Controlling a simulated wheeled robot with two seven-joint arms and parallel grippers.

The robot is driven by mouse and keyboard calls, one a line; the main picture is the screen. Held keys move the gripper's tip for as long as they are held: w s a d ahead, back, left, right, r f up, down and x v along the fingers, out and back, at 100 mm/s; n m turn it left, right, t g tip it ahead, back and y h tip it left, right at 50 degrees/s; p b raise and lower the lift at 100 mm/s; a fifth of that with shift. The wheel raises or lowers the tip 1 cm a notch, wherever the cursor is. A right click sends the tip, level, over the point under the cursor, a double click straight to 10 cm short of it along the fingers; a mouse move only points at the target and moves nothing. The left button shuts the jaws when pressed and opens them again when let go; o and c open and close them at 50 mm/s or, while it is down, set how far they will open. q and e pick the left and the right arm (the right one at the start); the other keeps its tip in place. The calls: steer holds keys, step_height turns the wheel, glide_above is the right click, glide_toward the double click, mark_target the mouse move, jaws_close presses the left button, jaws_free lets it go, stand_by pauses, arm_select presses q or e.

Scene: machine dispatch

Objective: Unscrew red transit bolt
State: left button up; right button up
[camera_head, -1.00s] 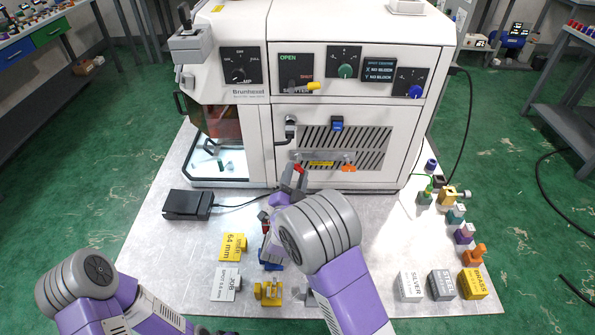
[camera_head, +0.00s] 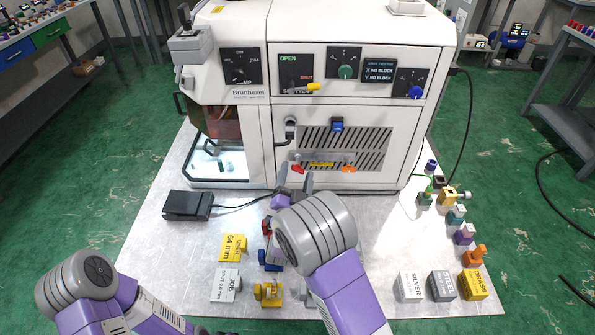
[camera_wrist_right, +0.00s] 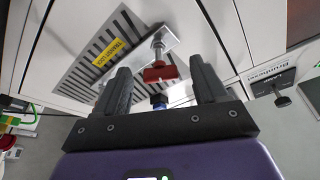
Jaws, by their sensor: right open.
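The red transit bolt (camera_head: 298,170) sits at the left end of a metal bar on the front of the white machine (camera_head: 262,150). In the right wrist view the red bolt head (camera_wrist_right: 160,72) shows between my two dark fingers, on a silver shank that runs to the bar. My right gripper (camera_head: 296,181) is open, its fingertips just below and in front of the bolt in the head view. I see no finger closed on the bolt. My left arm (camera_head: 85,285) is at the lower left; its gripper is out of view.
An orange bolt (camera_head: 348,169) sits at the bar's right end, with a yellow label (camera_head: 321,163) between. A black pedal (camera_head: 187,205) stands left on the metal plate. Labelled boxes (camera_head: 440,285) and small coloured parts line the right side.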

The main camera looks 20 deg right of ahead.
steer(key=shift+s+a+b, duration=0.3)
steer(key=shift+s, duration=0.7)
steer(key=shift+s+a+b, duration=0.3)
steer(key=shift+s, duration=0.65)
